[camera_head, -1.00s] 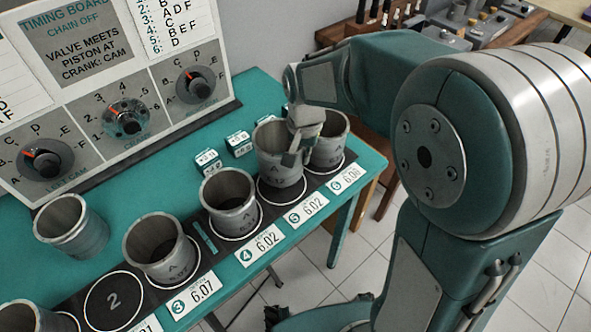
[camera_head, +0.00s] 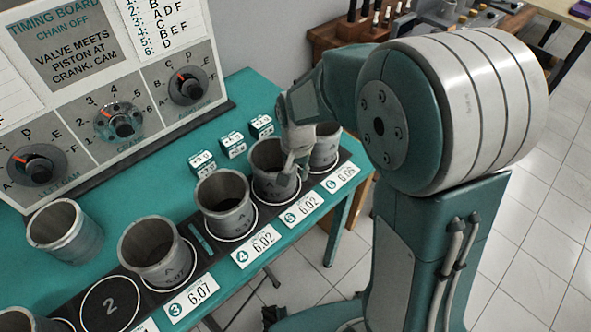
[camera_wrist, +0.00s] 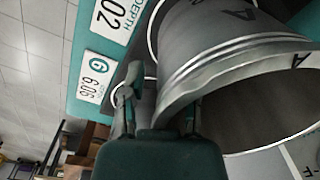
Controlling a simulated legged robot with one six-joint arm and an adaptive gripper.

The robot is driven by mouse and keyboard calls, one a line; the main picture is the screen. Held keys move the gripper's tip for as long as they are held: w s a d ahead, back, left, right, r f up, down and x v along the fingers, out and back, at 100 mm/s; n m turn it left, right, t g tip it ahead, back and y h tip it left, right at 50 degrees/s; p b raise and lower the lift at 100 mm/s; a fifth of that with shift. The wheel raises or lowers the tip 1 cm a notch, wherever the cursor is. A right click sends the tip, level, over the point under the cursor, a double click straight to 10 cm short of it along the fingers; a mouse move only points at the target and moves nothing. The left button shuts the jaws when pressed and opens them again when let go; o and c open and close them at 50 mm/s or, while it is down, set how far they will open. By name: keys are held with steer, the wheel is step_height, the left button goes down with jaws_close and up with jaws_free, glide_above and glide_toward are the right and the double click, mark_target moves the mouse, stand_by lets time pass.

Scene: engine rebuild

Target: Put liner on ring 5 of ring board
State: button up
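The grey metal liner (camera_head: 272,178) stands upright on ring 5 of the black ring board (camera_head: 210,258), inside the white circle as far as I can see. My gripper (camera_wrist: 160,108) straddles the liner's wall, one finger outside and one at the bore side. A gap shows between the outer finger and the wall, so the fingers look open.
Other liners stand on ring 3 (camera_head: 158,255), ring 4 (camera_head: 226,207) and ring 6 (camera_head: 324,150); another is at lower left (camera_head: 25,322). Ring 2 (camera_head: 111,303) is bare. A loose liner (camera_head: 65,232) stands on the teal table.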

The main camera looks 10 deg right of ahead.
step_height(320, 180, up, 12)
steer(key=shift+d+r, duration=0.15)
steer(key=s+d+r+n+t, duration=0.2)
steer(key=s+d, duration=0.1)
steer(key=s, duration=0.5)
steer(key=s+d+r+n+t, duration=0.2)
steer(key=s+d+r+t, duration=0.1)
steer(key=s, duration=0.6)
steer(key=shift+d+t, duration=0.3)
steer(key=shift+d, duration=0.5)
